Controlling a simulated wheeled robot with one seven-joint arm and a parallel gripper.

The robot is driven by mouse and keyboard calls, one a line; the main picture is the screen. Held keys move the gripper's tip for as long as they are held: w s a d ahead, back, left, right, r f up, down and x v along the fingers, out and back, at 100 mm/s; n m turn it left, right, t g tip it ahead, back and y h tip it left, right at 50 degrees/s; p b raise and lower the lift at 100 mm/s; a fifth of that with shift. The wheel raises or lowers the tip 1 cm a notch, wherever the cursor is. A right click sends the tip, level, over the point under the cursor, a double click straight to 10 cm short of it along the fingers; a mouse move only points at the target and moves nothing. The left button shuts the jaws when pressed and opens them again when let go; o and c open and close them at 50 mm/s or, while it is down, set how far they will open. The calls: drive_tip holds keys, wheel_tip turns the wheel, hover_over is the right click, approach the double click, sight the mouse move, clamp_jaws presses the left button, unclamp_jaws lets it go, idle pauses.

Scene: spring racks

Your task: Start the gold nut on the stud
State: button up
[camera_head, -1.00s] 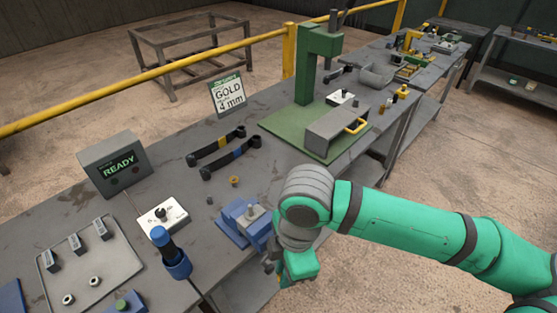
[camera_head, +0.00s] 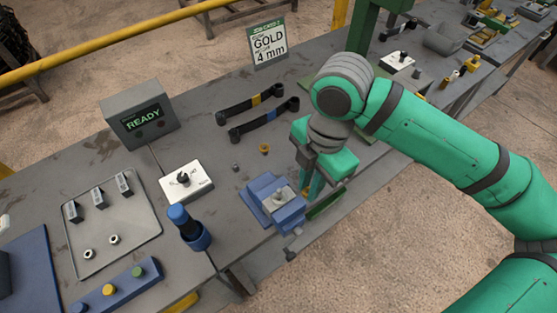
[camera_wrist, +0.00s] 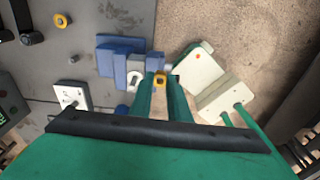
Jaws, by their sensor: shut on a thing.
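My gripper (camera_wrist: 159,84) is shut on a small gold nut (camera_wrist: 159,77), which shows between the fingertips in the wrist view. The blue vise (camera_wrist: 107,52) is just left of the fingers there, with a pale metal stud piece (camera_wrist: 134,77) at its jaws. The nut is beside this piece and appears apart from it; their height difference is unclear. In the head view my gripper (camera_head: 312,190) is at the right side of the vise (camera_head: 262,190), whose top bears the grey stud piece (camera_head: 283,194). The held nut cannot be made out in that view.
A gold ring-like part (camera_head: 264,149) and a small grey part (camera_head: 235,167) lie behind the vise. Two black wrenches (camera_head: 262,120), a white dial box (camera_head: 186,182) and a blue-handled tool (camera_head: 182,221) are nearby.

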drive_tip(key=shift+w+a+r+n, duration=0.35)
drive_tip(key=shift+a+r+n, duration=0.4)
drive_tip(key=shift+a+n, duration=0.35)
drive_tip(key=shift+w+a+r+n, duration=0.35)
drive_tip(key=shift+a+r+n, duration=0.35)
drive_tip(key=shift+a+n, duration=0.35)
drive_tip(key=shift+w+a+r+n, duration=0.35)
drive_tip(key=shift+a+r+n, duration=0.4)
drive_tip(key=shift+a+n, duration=0.35)
drive_tip(key=shift+d+f, duration=0.1)
drive_tip(key=shift+f, duration=2.55)
drive_tip(key=shift+w, duration=0.1)
